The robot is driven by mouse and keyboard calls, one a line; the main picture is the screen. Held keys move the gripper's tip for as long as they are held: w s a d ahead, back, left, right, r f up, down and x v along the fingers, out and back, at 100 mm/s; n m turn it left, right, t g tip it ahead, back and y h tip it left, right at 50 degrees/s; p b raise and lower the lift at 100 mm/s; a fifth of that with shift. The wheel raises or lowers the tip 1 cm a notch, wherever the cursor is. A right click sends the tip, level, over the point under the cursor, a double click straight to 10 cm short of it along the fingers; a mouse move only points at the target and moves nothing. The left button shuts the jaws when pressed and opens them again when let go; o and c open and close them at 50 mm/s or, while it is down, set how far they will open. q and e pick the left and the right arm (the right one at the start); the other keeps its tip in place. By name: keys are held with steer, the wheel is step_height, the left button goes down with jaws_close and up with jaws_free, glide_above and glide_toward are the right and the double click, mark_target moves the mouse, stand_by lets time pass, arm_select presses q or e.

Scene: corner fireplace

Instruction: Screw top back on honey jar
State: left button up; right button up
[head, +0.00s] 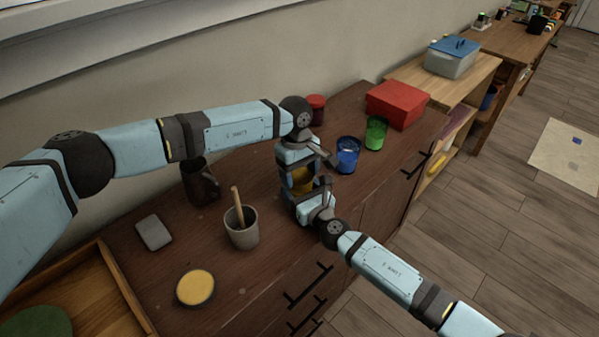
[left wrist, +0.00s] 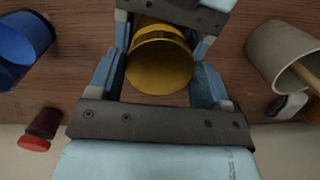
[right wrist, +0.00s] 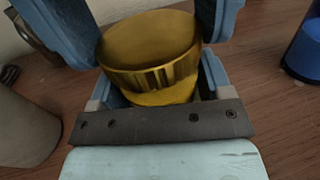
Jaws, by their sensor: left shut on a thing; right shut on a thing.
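The honey jar (head: 302,181) is yellow and stands upright on the brown cabinet top, largely hidden between my two grippers. Its gold, ribbed lid (right wrist: 150,50) sits level on the yellow jar body (right wrist: 168,95) in the right wrist view. The lid's top also shows in the left wrist view (left wrist: 160,68). My left gripper (left wrist: 157,75) comes from the wall side and is shut around the lid. My right gripper (right wrist: 155,85) comes from the front, lower down, and is shut around the jar body. I cannot tell how tightly the lid is seated.
A blue cup (head: 347,154), a green cup (head: 376,132), a red-lidded jar (head: 316,109) and a red box (head: 397,104) stand to the right. A grey cup with a wooden stick (head: 241,227), a dark mug (head: 200,182) and a yellow disc (head: 195,288) are to the left.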

arm_select(q)
steer(key=m, duration=0.4)
steer(key=shift+d+m+y, duration=0.1)
steer(key=shift+m+y, duration=0.2)
steer(key=m, duration=0.4)
steer(key=shift+m, duration=0.4)
steer(key=o, duration=0.9)
steer(key=shift+o, duration=0.2)
step_height(320, 180, up, 12)
steer(key=w, duration=0.1)
steer(key=shift+w, duration=0.2)
steer(key=shift+d, duration=0.1)
